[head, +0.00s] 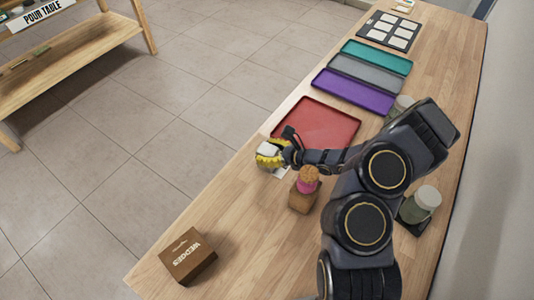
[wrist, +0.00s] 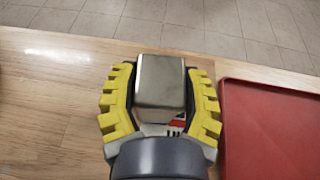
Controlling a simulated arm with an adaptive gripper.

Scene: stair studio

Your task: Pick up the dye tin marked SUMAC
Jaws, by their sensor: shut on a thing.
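My gripper (head: 268,154) has yellow ribbed fingers and is shut on a plain silver metal tin (head: 267,148). In the wrist view the tin (wrist: 160,82) sits between the two fingers (wrist: 160,100), with its bare metal face toward the camera. No SUMAC marking is readable on it. The gripper is at the table's left edge, beside the red tray's near left corner. I cannot tell whether the tin is clear of the tabletop.
A red tray (head: 318,124) lies right of the gripper, with purple (head: 352,92), grey (head: 366,72) and teal (head: 376,56) trays beyond. A wooden block (head: 302,199) with a pink, cork-topped item stands close by. A WEDGES box (head: 188,256) is nearer; a lidded jar (head: 420,205) is at right.

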